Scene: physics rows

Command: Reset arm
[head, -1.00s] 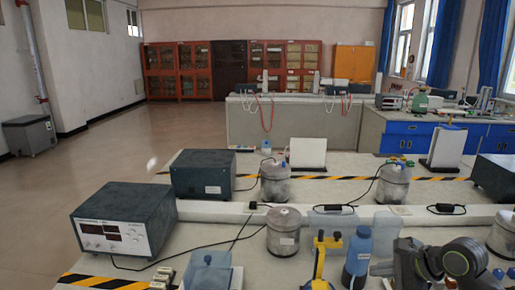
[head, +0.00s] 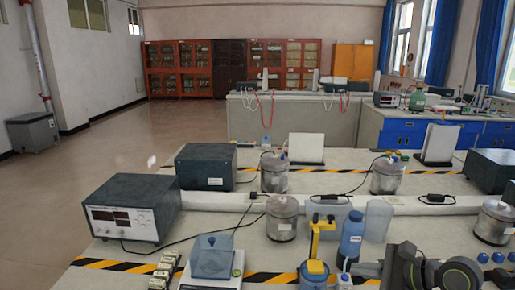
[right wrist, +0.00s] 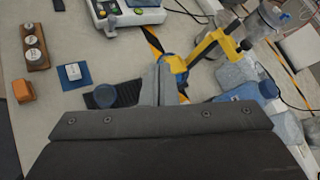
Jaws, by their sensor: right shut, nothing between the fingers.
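My right gripper (head: 368,268) reaches in from the lower right of the head view, low over the near bench. In the right wrist view its fingers (right wrist: 163,85) are together with nothing between them. A yellow stand (head: 316,240) is left of it, and a blue bottle (head: 351,238) is just behind it. In the right wrist view the yellow stand (right wrist: 203,48) is close beyond the fingertips; I cannot tell whether they touch. My left gripper is not in view.
A scale (head: 232,280) with a blue container (head: 211,258) and a power supply (head: 131,208) are to the left. Metal canisters (head: 282,218) stand behind. In the right wrist view, a wooden weight block (right wrist: 37,58) and an orange block (right wrist: 23,91) lie left.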

